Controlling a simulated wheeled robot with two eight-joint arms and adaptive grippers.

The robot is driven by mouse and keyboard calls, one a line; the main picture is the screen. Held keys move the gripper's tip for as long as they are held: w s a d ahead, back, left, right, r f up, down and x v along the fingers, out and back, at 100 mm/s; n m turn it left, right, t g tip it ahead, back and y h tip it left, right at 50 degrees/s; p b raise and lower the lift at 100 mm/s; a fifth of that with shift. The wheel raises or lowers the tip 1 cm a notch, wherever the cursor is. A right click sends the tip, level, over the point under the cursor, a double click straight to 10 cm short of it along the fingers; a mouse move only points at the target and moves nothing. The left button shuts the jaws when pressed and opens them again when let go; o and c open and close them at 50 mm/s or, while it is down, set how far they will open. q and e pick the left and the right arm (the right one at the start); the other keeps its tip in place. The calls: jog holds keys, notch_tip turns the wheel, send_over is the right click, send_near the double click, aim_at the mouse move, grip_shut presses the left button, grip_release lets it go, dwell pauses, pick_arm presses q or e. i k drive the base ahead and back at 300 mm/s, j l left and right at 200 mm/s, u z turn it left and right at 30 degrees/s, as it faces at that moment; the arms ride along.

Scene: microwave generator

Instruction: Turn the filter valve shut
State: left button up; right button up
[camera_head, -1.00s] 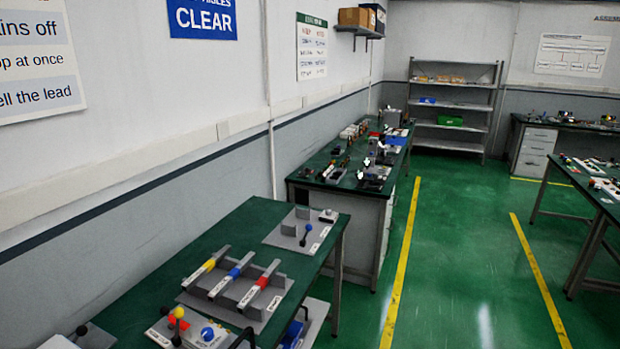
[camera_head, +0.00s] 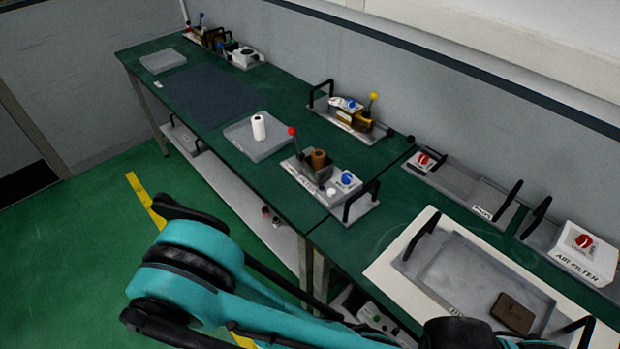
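A white box labelled AIR FILTER (camera_head: 588,258) stands at the right edge of the bench and carries a red knob (camera_head: 583,241). A second red knob (camera_head: 424,159) is on a small white block of a grey tray to its left. Which of these is the filter valve I cannot tell. A teal and black arm of mine (camera_head: 195,270) crosses the lower middle, well apart from the knobs. Neither gripper's fingers can be made out.
A grey tray (camera_head: 415,262) with a black handle holds a brown block (camera_head: 512,313) on the near bench.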

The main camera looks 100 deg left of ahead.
aim_at(346, 180)
jog(key=u, duration=3.35)
jog(key=i+j+z, duration=0.1)
jog(key=i+z, duration=0.3)
jog(key=i+j+z, duration=0.15)
jog(key=z, duration=0.25)
